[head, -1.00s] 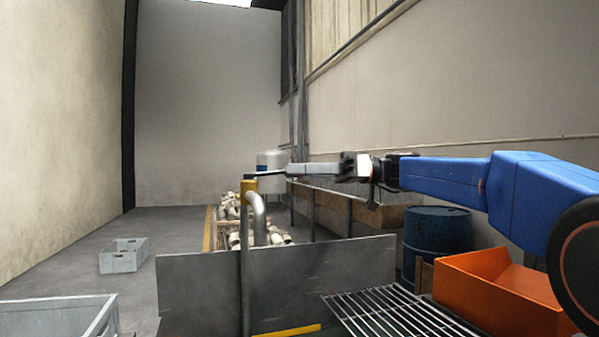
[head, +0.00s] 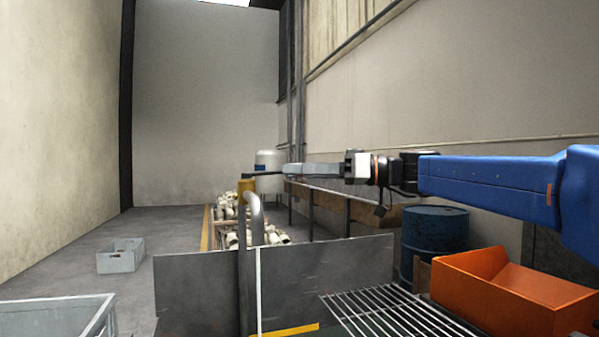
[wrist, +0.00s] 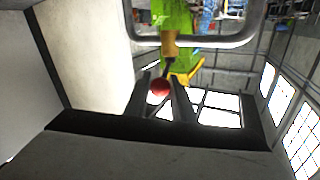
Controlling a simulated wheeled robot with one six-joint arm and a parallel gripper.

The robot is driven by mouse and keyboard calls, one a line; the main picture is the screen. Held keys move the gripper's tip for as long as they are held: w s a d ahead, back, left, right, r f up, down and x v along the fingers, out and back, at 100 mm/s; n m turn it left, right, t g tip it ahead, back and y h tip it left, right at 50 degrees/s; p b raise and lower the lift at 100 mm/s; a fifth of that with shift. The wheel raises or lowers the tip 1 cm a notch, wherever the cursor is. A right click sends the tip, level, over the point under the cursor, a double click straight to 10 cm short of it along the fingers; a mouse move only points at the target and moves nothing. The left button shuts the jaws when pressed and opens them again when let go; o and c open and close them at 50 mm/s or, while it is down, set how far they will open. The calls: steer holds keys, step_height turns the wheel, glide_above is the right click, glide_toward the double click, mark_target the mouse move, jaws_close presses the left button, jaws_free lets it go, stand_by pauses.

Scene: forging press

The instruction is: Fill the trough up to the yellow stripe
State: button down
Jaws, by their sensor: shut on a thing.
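The trough (head: 330,285) is grey sheet metal at the bottom centre of the head view. Its yellow stripe (head: 288,331) shows near the bottom edge; I cannot make out a water surface. A bent grey pipe (head: 257,215) stands over it, and a thin white stream (head: 259,290) runs straight down from its mouth. A yellow valve (head: 246,186) sits at the pipe and also shows in the wrist view (wrist: 170,45). My gripper (wrist: 161,88) is shut on the valve lever, at its red knob (wrist: 159,86); in the head view the fingers reach in from the right.
A metal grating (head: 385,312), an orange bin (head: 515,295) and a blue drum (head: 435,238) stand at the right. A grey crate (head: 121,256) lies on the floor at left, another (head: 60,318) nearer. Free floor lies between the crates and trough.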

steer(key=c, duration=1.5)
jaws_free()
steer(key=shift+d, duration=0.1)
steer(key=s+d, duration=0.1)
steer(key=d, duration=0.4)
steer(key=s+d, duration=0.1)
steer(key=d, duration=0.5)
steer(key=s+d, duration=0.1)
steer(key=d, duration=0.5)
steer(key=shift+s, duration=0.2)
steer(key=shift+c, duration=0.2)
